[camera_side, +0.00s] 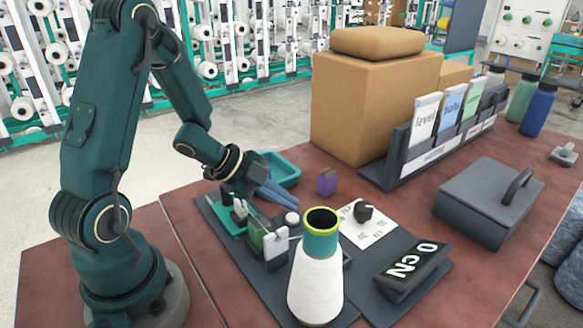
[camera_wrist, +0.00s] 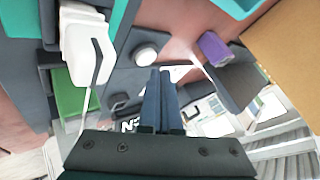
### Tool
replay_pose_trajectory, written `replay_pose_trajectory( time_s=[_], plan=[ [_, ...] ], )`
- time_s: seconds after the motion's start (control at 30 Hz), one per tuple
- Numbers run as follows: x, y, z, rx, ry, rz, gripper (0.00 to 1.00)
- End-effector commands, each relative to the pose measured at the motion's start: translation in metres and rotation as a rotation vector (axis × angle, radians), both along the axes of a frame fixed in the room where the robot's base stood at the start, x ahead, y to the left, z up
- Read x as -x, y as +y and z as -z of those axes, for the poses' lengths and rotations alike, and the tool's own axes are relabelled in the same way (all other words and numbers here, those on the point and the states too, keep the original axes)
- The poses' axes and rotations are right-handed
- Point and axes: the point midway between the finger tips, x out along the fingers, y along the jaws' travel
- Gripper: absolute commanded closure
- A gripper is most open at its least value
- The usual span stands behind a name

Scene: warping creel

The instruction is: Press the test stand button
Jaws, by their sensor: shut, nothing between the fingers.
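The test stand is a dark base plate (camera_side: 262,286) on the reddish table, with green blocks and white yarn guides. A white round button (camera_side: 292,217) stands on it; the button also shows in the wrist view (camera_wrist: 145,54), just beyond the fingertips and slightly left. My gripper (camera_side: 294,203) has its blue fingers together and empty. It points down and right, with its tips close to the button in the side view. I see no clear contact. In the wrist view my gripper (camera_wrist: 160,73) shows both fingers side by side.
A white yarn cone (camera_side: 316,285) with a green-rimmed top stands in front of the button. A purple block (camera_side: 327,181) and teal tray (camera_side: 283,166) sit behind; a cardboard box (camera_side: 365,108) stands farther back.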

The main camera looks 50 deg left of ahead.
Motion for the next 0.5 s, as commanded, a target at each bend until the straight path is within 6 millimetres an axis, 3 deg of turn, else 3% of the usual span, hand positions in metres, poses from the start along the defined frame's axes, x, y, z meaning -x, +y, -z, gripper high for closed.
replay_pose_trajectory(
  time_s=[0.27,0.5],
  plan=[
    [0.0,0.0,-0.001,0.0,-0.002,0.001,1.0],
    [-0.001,0.0,-0.021,-0.002,-0.007,0.005,1.0]
  ],
)
